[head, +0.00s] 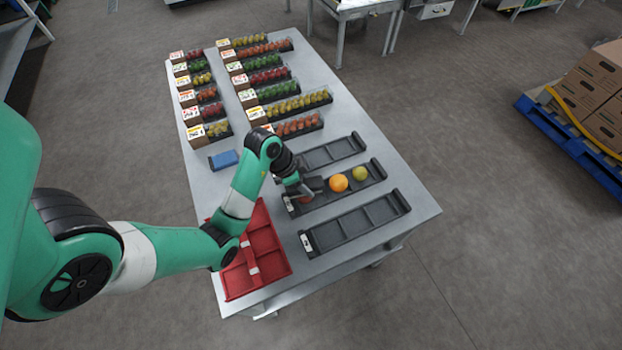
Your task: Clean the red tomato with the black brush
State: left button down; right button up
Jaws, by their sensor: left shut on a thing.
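My left gripper (303,188) is over the left end of the middle black tray (347,199). It is shut on a small dark thing that looks like the black brush (315,184), though its outline blends with the dark fingers. A reddish round fruit, apparently the red tomato (304,199), shows partly under the gripper in the tray's left compartment. I cannot tell whether the brush touches it. An orange tomato (339,183) sits in the middle compartment and a yellow-green tomato (359,173) in the right one. My right gripper is not in view.
Empty black trays lie behind (336,152) and in front (356,224). A red divided crate (283,262) stands at the table's front left, under my left arm. A blue block (223,159) lies left of the arm.

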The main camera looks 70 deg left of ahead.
aim_at(318, 181)
pick_arm(q)
jog(key=shift+s+d+f, duration=0.1)
jog(key=shift+s+f, duration=0.15)
jog(key=shift+s, duration=0.05)
jog(key=shift+w, duration=0.2)
jog(key=shift+w+d+b, duration=0.15)
jog(key=shift+w+b, duration=0.2)
jog(key=shift+w, duration=0.55)
jog(key=shift+w+f+b, duration=0.15)
jog(key=shift+w+b, duration=0.2)
jog(key=shift+b, duration=0.25)
jog(key=shift+w+b, duration=0.55)
jog(key=shift+b, duration=0.65)
jog(key=shift+w+d+r+b, duration=0.1)
jog(key=shift+w+r+b, duration=0.15)
jog(key=shift+b, duration=0.1)
